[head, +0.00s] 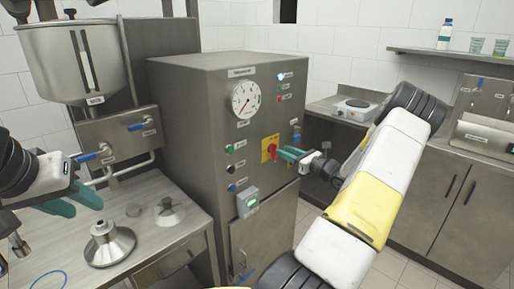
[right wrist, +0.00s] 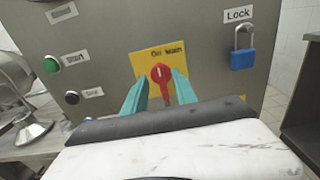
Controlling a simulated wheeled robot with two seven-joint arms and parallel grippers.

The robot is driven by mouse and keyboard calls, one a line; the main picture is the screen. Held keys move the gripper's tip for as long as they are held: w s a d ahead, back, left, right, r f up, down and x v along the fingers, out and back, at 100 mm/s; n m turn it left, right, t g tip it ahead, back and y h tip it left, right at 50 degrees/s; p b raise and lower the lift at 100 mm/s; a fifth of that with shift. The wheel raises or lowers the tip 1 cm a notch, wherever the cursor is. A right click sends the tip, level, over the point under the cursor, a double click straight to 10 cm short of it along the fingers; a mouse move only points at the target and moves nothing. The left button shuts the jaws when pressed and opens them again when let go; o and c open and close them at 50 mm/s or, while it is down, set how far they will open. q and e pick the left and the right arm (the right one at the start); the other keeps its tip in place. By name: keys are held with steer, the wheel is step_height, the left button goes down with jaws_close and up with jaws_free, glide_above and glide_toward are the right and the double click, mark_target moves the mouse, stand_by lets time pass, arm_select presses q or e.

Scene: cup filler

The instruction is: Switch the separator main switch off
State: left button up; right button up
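The main switch is a red rotary knob (right wrist: 161,74) on a yellow plate (right wrist: 146,62) on the front of the grey steel cabinet. Its handle looks roughly upright in the right wrist view. The yellow plate also shows in the head view (head: 266,157). My right gripper (right wrist: 160,78) is open, its two teal fingers on either side of the knob; a narrow gap seems to show, but contact is hard to judge. In the head view the right gripper (head: 284,153) reaches the switch from the right. My left gripper (head: 82,203) is open and empty, above the left worktop.
A blue padlock (right wrist: 240,60) marked Lock hangs right of the switch. A green start button (right wrist: 51,64) and a dark button (right wrist: 72,97) sit to the left. A gauge (head: 245,98) is above. A metal funnel piece (head: 109,244) stands on the left worktop (head: 160,240).

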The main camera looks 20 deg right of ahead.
steer(key=shift+x, duration=2.05)
jaws_close()
